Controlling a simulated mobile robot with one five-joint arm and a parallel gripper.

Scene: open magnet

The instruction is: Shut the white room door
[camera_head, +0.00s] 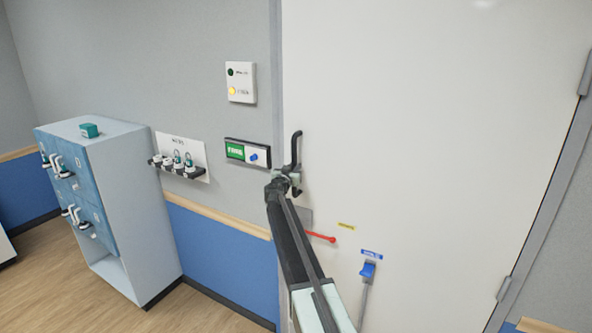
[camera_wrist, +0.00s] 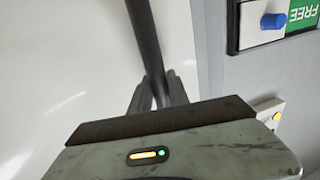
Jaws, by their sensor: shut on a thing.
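The white room door (camera_head: 430,120) fills the right of the head view, hinged on its right side. Its left edge lies close along the grey frame; I cannot tell whether it sits fully flush. A dark upright handle (camera_head: 296,148) stands near that left edge. My gripper (camera_head: 288,180) is shut on the handle's lower part. In the wrist view the handle (camera_wrist: 145,40) runs down between the fingers of my gripper (camera_wrist: 162,92), with the white door (camera_wrist: 60,60) behind it.
A sign panel (camera_head: 247,153) with a blue knob sits left of the handle, below a box with lights (camera_head: 240,82). A red lever (camera_head: 320,237) and a blue-topped rod (camera_head: 367,275) are low on the door. A locker cabinet (camera_head: 125,210) stands left; wooden floor is open before it.

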